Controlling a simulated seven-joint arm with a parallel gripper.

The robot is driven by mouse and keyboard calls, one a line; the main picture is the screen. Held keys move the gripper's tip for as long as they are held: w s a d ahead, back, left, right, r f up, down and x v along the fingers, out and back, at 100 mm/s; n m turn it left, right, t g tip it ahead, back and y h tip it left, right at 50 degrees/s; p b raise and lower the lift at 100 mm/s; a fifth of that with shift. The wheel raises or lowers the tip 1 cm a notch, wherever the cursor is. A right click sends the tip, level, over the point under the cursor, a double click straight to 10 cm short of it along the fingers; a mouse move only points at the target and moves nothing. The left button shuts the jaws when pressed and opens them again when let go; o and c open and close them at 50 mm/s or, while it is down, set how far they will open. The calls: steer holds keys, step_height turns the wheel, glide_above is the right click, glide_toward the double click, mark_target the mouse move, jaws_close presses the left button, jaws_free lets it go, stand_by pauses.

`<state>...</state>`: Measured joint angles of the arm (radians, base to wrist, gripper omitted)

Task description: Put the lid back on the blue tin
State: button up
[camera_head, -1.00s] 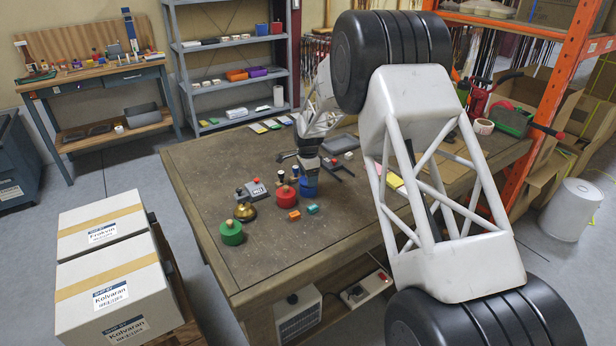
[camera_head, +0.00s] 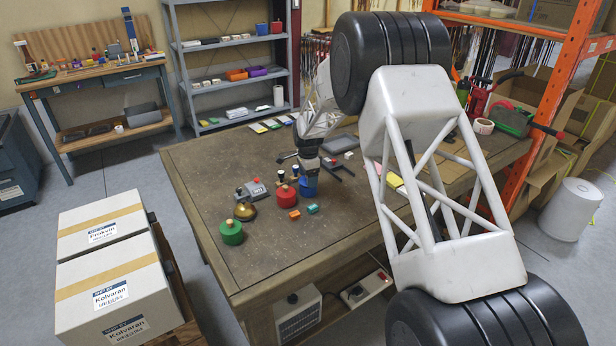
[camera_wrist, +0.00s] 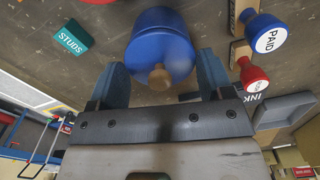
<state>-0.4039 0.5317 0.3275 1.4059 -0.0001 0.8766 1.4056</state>
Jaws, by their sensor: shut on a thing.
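The blue tin (camera_head: 308,187) stands on the workbench (camera_head: 215,165), right of a red tin. In the wrist view the tin's blue body (camera_wrist: 157,17) shows beyond a blue lid (camera_wrist: 150,58) with a brown wooden knob (camera_wrist: 160,78). The knob faces the camera. My gripper (camera_head: 308,171) is over the tin; in the wrist view its two blue-grey fingers (camera_wrist: 163,75) lie on either side of the lid, shut on it. The lid is at the tin's top, lined up closely with it; I cannot tell whether it is fully seated.
Close by are a red tin (camera_head: 287,195), a brass tin (camera_head: 245,211), a green tin (camera_head: 231,232), an orange box (camera_head: 295,215) and a teal STUDS box (camera_wrist: 70,38). A blue PAID stamp (camera_wrist: 265,35), a red stamp (camera_wrist: 252,76) and a grey ink pad (camera_wrist: 284,110) stand right of my fingers.

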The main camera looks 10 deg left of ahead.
stand_by(0.8)
steer(key=o, duration=0.9)
steer(key=shift+r, duration=0.15)
steer(key=shift+r, duration=3.3)
jaws_close()
steer(key=shift+f, duration=2.5)
